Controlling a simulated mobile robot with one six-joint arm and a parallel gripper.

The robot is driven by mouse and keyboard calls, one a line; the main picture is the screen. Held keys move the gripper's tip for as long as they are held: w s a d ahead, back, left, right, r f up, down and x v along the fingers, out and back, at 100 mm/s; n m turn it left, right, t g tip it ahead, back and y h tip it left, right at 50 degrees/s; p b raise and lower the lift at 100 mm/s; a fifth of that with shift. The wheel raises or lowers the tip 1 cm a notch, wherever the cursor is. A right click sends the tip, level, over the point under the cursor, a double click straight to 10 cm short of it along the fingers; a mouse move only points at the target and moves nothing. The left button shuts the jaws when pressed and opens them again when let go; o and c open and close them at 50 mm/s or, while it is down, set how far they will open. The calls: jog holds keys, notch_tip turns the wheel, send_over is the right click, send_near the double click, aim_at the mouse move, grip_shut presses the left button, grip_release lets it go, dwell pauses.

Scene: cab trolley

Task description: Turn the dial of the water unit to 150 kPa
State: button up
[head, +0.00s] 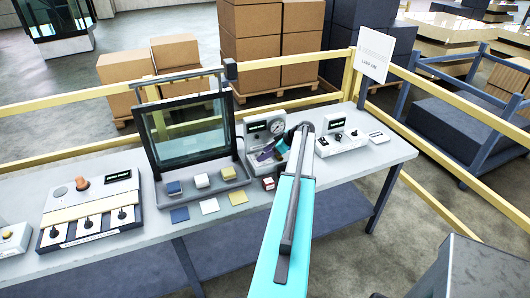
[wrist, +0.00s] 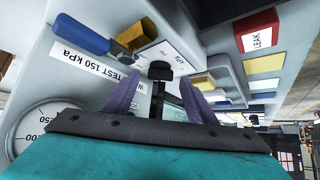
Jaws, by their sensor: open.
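The water unit (head: 251,130) is a pale box with a dark display and a round gauge (head: 277,127), standing on the bench. In the wrist view its panel carries a "TEST 150 kPa" label (wrist: 88,68). My gripper (head: 264,155) is at the unit's front, with purple fingers. In the wrist view the fingers (wrist: 160,90) are apart, with a small black knob (wrist: 160,70) between their tips. I cannot tell whether they touch it.
A blue-handled lever (wrist: 82,34) and a red block marked LEAK (wrist: 257,38) are close to my gripper. A glass-panelled stand (head: 188,130) with small coloured blocks is left of the unit. Another knobbed unit (head: 341,138) is right. Yellow rails (head: 60,153) run behind the bench (head: 150,240).

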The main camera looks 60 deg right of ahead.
jog(key=shift+w+f, duration=0.35)
jog(key=c, duration=1.1)
